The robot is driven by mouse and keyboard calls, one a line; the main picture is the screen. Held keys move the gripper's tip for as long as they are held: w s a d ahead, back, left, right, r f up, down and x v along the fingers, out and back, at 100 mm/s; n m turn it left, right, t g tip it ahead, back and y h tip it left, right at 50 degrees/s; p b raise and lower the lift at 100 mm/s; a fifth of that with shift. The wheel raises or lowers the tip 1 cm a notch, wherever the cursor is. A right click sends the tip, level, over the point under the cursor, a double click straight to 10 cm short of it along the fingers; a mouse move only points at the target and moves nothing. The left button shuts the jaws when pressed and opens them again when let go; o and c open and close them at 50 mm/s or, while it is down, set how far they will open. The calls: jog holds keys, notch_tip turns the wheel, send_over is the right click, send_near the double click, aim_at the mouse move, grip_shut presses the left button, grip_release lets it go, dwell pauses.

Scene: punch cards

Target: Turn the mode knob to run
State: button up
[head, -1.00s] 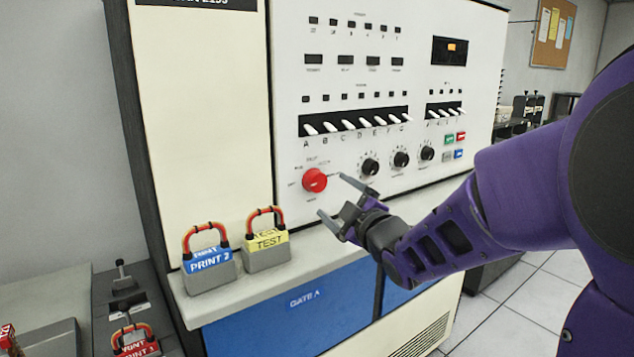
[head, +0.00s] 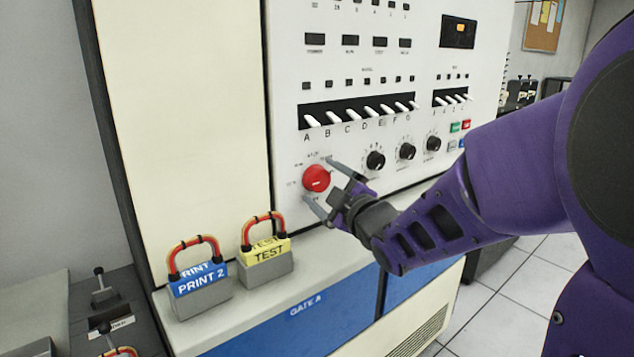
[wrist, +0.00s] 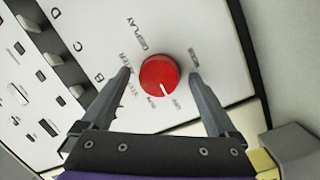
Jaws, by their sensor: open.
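The red mode knob (head: 316,179) is on the white panel, below the row of lettered switches. It also shows in the wrist view (wrist: 159,76), with a white pointer mark and small labels around it. One label reads like DISPLAY; the others are too small to read surely. My gripper (head: 318,184) is open at the knob, one finger above and one below it in the head view. In the wrist view the fingers (wrist: 160,80) stand on either side of the knob, with a gap on each side.
Three black knobs (head: 407,151) sit to the right of the red one. White lever switches (head: 367,113) run above. A PRINT 2 block (head: 200,291) and a yellow TEST block (head: 267,262) with looped handles stand on the ledge (head: 228,310) below.

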jog(key=c, duration=1.4)
jog(key=shift+r+m, duration=0.1)
jog(key=shift+m, duration=0.2)
jog(key=m+p, duration=0.2)
jog(key=m+g+p, duration=0.1)
jog(key=m, duration=0.1)
jog(key=shift+r+p, duration=0.25)
jog(key=shift+p, duration=0.1)
jog(key=shift+f+m+g+p, duration=0.1)
jog(key=shift+m+g+p, duration=0.4)
jog(key=shift+m+p, duration=1.2)
